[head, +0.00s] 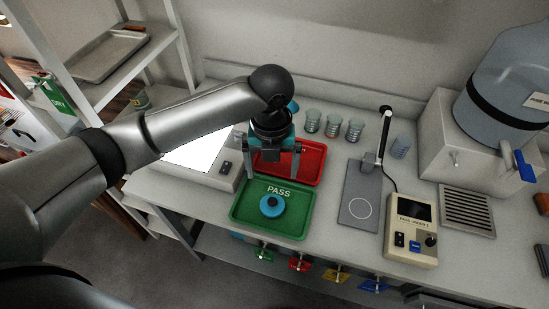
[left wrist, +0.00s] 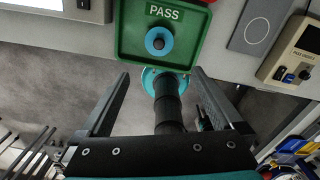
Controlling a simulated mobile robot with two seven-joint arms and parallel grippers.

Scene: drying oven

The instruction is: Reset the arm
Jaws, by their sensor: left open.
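My left arm comes in from the left in the head view. My left gripper (head: 270,177) points down, open, in front of the red tray and above the back edge of the green tray marked PASS (head: 242,214). A round blue piece with a dark centre (head: 271,213) lies in the green tray, apart from the fingers. In the left wrist view my open fingers (left wrist: 160,76) stand wide apart below the green tray (left wrist: 130,42) and blue piece (left wrist: 158,52). A black ribbed part shows between them; I cannot tell what it belongs to. My right gripper is not in view.
The red tray (head: 317,163) lies behind the green one. Several glass beakers (head: 332,126) stand at the back. A grey plate with a post (head: 357,208), a beige control box (head: 412,232) and a large water bottle (head: 505,85) are to the right. Shelving (head: 110,55) stands left.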

